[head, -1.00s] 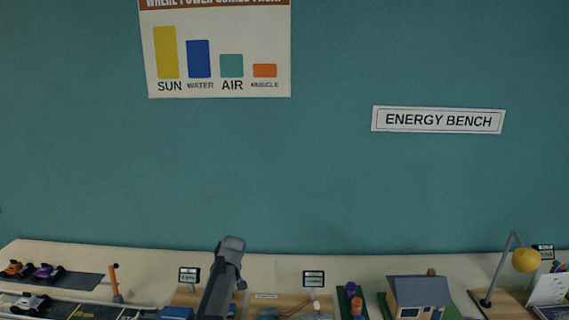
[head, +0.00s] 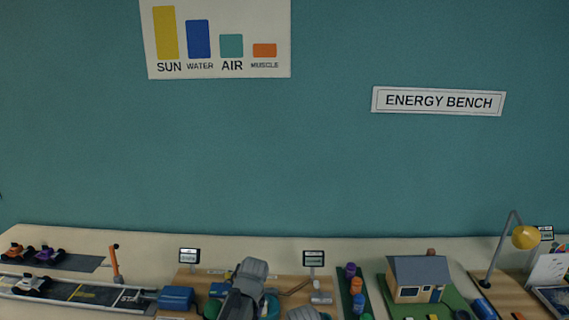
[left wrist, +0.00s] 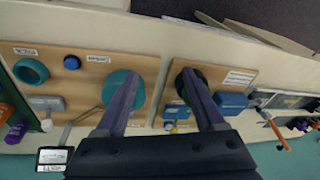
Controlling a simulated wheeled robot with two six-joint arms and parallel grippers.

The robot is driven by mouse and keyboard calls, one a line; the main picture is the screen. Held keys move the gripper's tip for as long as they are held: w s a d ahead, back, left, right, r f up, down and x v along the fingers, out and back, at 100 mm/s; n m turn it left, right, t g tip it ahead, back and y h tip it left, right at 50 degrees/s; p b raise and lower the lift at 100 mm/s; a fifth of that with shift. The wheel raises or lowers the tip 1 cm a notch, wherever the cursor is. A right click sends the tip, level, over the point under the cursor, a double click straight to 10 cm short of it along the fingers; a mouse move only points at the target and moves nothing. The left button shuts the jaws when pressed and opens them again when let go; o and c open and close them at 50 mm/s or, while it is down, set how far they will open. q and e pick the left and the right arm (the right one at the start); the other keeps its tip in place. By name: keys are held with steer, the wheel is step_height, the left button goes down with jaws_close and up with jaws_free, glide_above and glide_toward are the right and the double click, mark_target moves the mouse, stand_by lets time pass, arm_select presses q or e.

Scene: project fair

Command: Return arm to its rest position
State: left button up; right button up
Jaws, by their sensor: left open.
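My left arm (head: 243,290) rises from the bottom edge of the head view, over the wooden boards on the bench. Its gripper's fingertips cannot be made out there. In the left wrist view my left gripper (left wrist: 160,78) is open, its two dark fingers spread wide with nothing held between them. Behind the fingers are two wooden boards; a teal round part (left wrist: 119,92) shows by one finger and a blue box (left wrist: 232,104) beyond the other. My right gripper is in neither view.
Left on the bench is a track (head: 75,292) with small cars and an orange post (head: 115,265). Right are a model house (head: 418,278) and a yellow lamp (head: 525,237). Small displays (head: 189,256) stand behind the boards. The teal wall behind is clear below its signs.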

arm_select(q)
steer(key=s+d+f+m+g+b, duration=0.1)
steer(key=s+d+f+m+b, duration=0.1)
steer(key=s, duration=0.7)
steer(key=s+d+f+m+b, duration=0.2)
steer(key=s+d+f+m, duration=0.1)
steer(key=s, duration=0.6)
steer(key=shift+s+d+f+m+g+h, duration=0.15)
steer(key=shift+s+f+m+g+h, duration=0.25)
steer(key=shift+m, duration=0.5)
